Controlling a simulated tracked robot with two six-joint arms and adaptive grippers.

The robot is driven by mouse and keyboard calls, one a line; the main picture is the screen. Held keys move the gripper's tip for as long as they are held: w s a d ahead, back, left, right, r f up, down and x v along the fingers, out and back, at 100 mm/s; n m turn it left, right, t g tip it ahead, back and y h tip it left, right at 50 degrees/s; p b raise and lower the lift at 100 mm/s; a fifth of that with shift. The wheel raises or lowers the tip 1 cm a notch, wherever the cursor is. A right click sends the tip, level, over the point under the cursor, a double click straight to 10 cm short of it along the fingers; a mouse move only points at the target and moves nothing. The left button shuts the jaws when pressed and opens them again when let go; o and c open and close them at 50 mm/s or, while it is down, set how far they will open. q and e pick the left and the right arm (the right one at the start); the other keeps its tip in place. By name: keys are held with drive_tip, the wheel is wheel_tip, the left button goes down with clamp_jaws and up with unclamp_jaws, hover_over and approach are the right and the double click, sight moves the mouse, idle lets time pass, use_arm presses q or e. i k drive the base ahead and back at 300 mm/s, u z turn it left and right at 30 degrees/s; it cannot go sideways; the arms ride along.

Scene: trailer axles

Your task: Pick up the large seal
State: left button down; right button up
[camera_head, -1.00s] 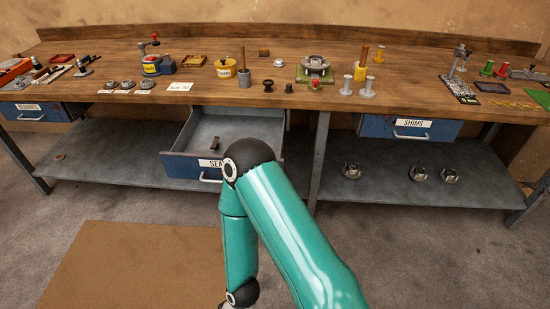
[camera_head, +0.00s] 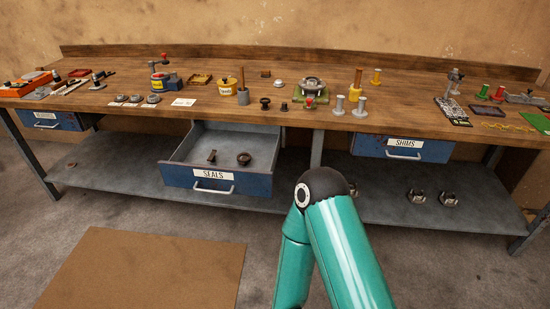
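The drawer labelled SEALS (camera_head: 180,176) is pulled open under the bench. Two dark seals lie inside it: one seal (camera_head: 211,157) stands out on the left, and a rounder, ring-like seal (camera_head: 244,158) lies to its right. Which of them is the large seal I cannot tell for certain. One green arm of mine comes up from the bottom, right of the drawer and apart from it; its gripper is below the picture. My other arm is not in view.
The wooden bench top (camera_head: 215,112) carries many small parts, posts and tools. A closed SHIMS drawer (camera_head: 375,149) hangs at the right. Metal parts sit on the lower shelf (camera_head: 110,165). A brown mat (camera_head: 145,270) lies on the floor.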

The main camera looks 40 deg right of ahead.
sight(239, 156)
drive_tip(key=z, duration=0.45)
drive_tip(key=i, duration=1)
drive_tip(key=u, duration=0.05)
